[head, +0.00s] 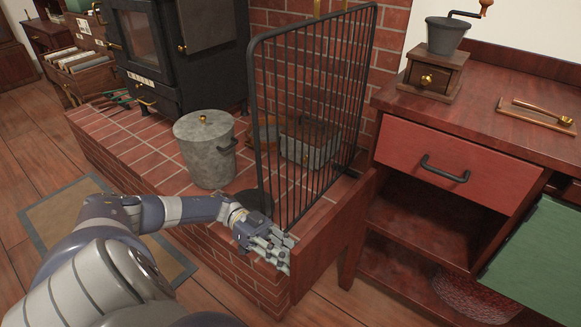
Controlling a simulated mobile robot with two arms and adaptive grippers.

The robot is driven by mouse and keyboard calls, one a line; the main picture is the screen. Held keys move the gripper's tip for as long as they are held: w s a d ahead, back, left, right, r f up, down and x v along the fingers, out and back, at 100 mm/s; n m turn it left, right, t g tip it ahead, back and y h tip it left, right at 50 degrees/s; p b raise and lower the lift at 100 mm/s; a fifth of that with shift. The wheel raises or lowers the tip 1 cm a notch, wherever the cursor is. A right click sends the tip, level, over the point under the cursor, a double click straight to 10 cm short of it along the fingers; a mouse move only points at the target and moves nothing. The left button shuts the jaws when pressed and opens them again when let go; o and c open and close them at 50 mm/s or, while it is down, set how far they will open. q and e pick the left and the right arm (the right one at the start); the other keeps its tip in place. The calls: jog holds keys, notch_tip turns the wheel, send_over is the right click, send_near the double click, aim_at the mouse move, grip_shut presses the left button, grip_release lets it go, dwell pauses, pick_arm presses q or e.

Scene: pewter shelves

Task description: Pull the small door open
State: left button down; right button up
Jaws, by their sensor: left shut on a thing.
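The small door (335,225) is a dark red wooden panel. It stands swung out to the left from the cabinet below the red drawer (450,165), and the shelved compartment (430,215) behind it is exposed. My left gripper (275,255) is at the door's free left end and is shut on the door there. The fingers hide the exact place of contact, and I see no handle on the door. My right gripper is not in view.
A black wire fire screen (310,110) stands on the brick hearth behind the door. A grey lidded bin (205,150) stands left of it. A coffee grinder (437,70) stands on the cabinet top. A green panel (540,262) is at the right.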

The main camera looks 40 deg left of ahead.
pick_arm(q)
jog(key=c, duration=1.3)
grip_release()
jog(key=a, duration=0.7)
jog(key=shift+s+a, duration=0.2)
jog(key=shift+a, duration=0.05)
